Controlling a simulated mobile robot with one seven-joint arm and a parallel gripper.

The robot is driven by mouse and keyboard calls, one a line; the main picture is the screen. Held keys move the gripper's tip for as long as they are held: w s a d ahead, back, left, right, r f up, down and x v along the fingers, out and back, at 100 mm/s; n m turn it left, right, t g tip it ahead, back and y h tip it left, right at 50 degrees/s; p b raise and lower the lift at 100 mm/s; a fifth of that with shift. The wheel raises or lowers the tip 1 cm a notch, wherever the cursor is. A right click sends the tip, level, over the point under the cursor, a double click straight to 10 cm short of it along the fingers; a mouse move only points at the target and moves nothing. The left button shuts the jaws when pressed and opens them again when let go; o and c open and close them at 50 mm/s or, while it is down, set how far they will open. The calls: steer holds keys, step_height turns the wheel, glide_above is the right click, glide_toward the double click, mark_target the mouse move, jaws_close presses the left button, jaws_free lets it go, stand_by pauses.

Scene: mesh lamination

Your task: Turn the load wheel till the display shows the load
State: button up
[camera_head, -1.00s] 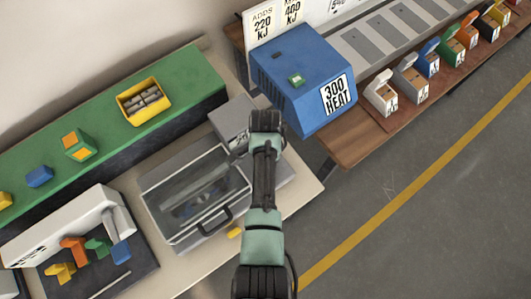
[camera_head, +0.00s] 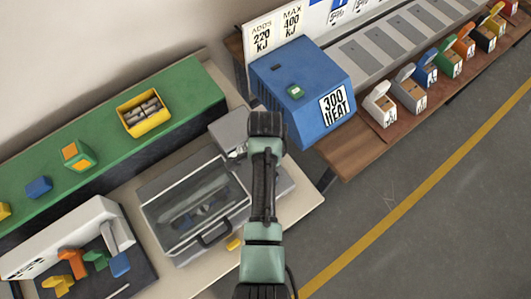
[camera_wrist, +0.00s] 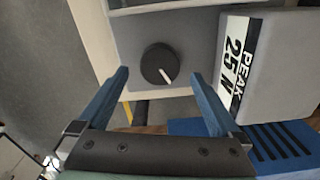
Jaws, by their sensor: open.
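A round black knob (camera_wrist: 159,64) with a white pointer line, which looks like the load wheel, sits on a grey panel in the wrist view. My gripper (camera_wrist: 160,76) is open, its two blue fingers on either side of the knob with a gap to each. I cannot tell how far above the panel the fingertips are. A grey block has a label reading PEAK 25 N (camera_wrist: 238,62), to the right of the knob. In the head view, the grey machine with a clear cover (camera_head: 155,215) stands left of my arm, which hides the knob. No display reading is legible.
A blue box labelled 300 HEAT (camera_head: 285,75) stands beyond my arm. A green bench (camera_head: 190,90) with a yellow bin (camera_head: 146,127) runs along the back left. A white fixture (camera_head: 50,235) with coloured pieces is at lower left. The floor at right is clear.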

step_height(320, 180, up, 9)
steer(key=shift+r+b, duration=0.15)
steer(key=shift+b, duration=0.2)
stand_by(0.4)
steer(key=w+r+n+t, duration=0.3)
steer(key=w+r+t, duration=0.35)
steer(key=r, duration=0.45)
steer(key=w+r+n+t, duration=0.2)
steer(key=w+r+t, duration=0.3)
steer(key=w+r, duration=0.5)
step_height(320, 180, up, 21)
steer(key=s+n+t+b, duration=0.1)
steer(key=s+n+t, duration=0.25)
steer(key=t, duration=0.35)
steer(key=s+r+n+t, duration=0.2)
steer(key=s+r+t, duration=0.2)
steer(key=s+r, duration=0.3)
steer(key=s+r+n+t, duration=0.2)
steer(key=s+r+t, duration=0.3)
steer(key=r, duration=0.8)
steer(key=s, duration=0.3)
steer(key=shift+r+n+b, duration=0.3)
steer(key=shift+r+n, duration=0.05)
steer(key=shift+r, duration=0.05)
steer(key=shift+w+d+f, duration=0.1)
